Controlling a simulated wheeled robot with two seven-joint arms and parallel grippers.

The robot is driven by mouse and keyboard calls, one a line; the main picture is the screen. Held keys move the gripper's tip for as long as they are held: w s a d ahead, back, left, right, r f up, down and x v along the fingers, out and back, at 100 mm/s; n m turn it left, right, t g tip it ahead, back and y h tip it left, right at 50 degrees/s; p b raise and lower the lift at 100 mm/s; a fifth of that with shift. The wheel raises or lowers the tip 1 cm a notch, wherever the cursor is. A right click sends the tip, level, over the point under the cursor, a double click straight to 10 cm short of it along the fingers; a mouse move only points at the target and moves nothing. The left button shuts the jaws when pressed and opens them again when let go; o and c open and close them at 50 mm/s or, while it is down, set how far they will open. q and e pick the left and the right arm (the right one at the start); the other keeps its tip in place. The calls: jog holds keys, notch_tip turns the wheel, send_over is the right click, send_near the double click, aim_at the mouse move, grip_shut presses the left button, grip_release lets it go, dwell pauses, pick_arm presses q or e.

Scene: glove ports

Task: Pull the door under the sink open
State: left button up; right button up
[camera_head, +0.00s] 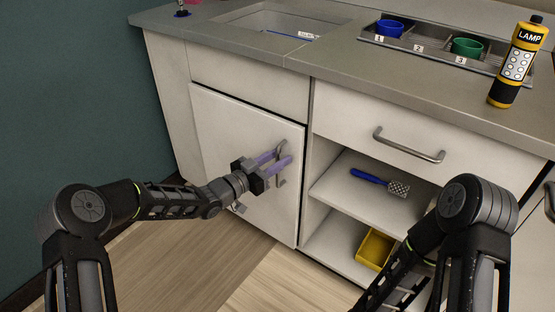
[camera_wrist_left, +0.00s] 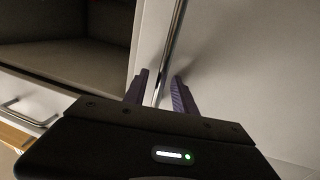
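The white door (camera_head: 235,130) under the sink (camera_head: 262,22) looks shut or nearly shut in the head view. Its upright metal handle (camera_head: 283,146) is near the right edge of the door. My left gripper (camera_head: 286,161) is at the handle, with its purple fingers pointing at the door. In the left wrist view the handle bar (camera_wrist_left: 176,35) runs down between the two fingers (camera_wrist_left: 160,88). The fingers stand apart with a gap beside the bar, so the gripper is open around it. My right gripper is out of view.
Right of the door are open shelves with a blue-handled grater (camera_head: 380,183) and a yellow bin (camera_head: 375,248), below a drawer with a handle (camera_head: 408,146). A lamp (camera_head: 517,65) and cups stand on the counter (camera_head: 400,75). A teal wall (camera_head: 75,90) is at left; wooden floor lies in front.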

pick_arm(q)
jog(key=shift+c, duration=0.5)
grip_shut()
dwell(0.8)
